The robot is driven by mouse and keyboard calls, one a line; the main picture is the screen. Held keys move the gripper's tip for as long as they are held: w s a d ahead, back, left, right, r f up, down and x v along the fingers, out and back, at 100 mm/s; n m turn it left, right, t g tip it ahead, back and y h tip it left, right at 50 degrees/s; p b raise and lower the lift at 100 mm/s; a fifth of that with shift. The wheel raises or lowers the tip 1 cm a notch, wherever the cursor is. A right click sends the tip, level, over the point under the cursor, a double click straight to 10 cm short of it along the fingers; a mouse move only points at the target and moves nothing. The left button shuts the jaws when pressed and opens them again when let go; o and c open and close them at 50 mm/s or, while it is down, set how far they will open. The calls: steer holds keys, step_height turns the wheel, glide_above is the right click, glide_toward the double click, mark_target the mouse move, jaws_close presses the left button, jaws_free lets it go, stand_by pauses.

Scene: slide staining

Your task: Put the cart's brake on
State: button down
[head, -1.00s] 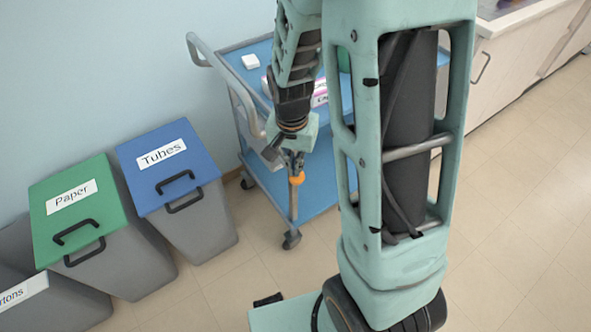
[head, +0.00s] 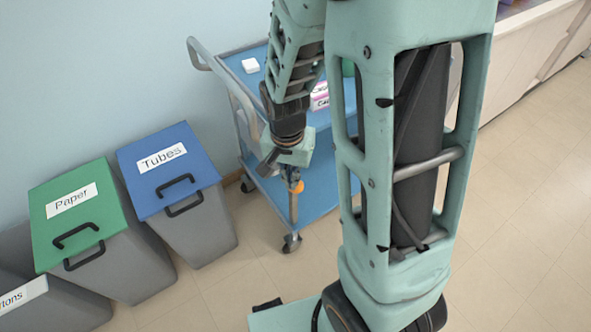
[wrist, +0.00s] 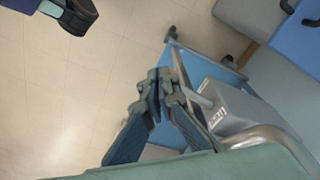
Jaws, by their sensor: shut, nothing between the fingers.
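The cart (head: 322,190) has blue shelves and a grey frame, and stands against the wall behind my arm. A small orange part (head: 297,187) sits on its near post, above a caster (head: 291,243); I take it for the brake. My gripper (head: 268,164) is shut and empty, just above and left of the orange part in the head view. In the wrist view the closed fingers (wrist: 161,80) show beside a small bit of orange (wrist: 173,71), partly hidden. I cannot tell whether they touch, or how the brake is set.
A blue-lidded Tubes bin (head: 172,185) and a green-lidded Paper bin (head: 80,215) stand left of the cart. The cart's push handle (head: 215,62) juts out at upper left. A white cabinet (head: 525,60) is at right. Floor is clear at right.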

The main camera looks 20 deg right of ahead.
step_height(320, 180, up, 12)
steer(key=s, duration=0.1)
steer(key=shift+a+f, duration=0.25)
steer(key=shift+a, duration=0.05)
